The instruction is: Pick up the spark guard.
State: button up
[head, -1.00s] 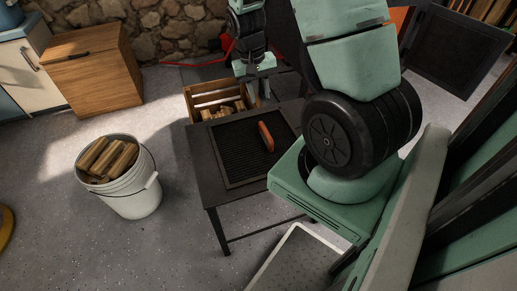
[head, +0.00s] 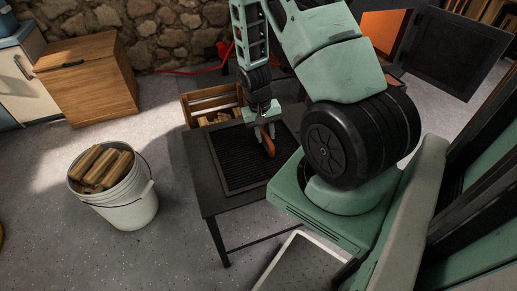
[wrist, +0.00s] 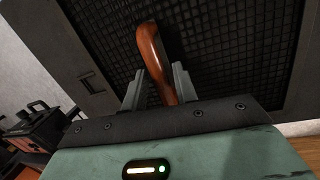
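The spark guard (head: 237,163) is a dark mesh panel with a frame, lying flat on a dark metal table (head: 215,200). Its curved orange-brown handle (head: 267,149) stands up from the mesh. In the wrist view the mesh (wrist: 225,40) fills the upper part, and the handle (wrist: 150,45) runs down between my fingers. My gripper (head: 265,134) is at the handle, also seen in the wrist view (wrist: 158,86). It is open, with one finger on each side. A gap shows on the left of the handle; the right finger is close to it.
A wooden crate of split logs (head: 185,108) stands behind the table. A white bucket of firewood (head: 130,210) is on the floor to the left, and a wooden chest (head: 90,75) is at the back left. A stove with an open dark door (head: 455,55) is at back right.

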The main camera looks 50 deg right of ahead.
jog(key=shift+s+f, duration=0.2)
jog(key=shift+f, duration=0.8)
grip_shut()
jog(key=shift+r, duration=0.15)
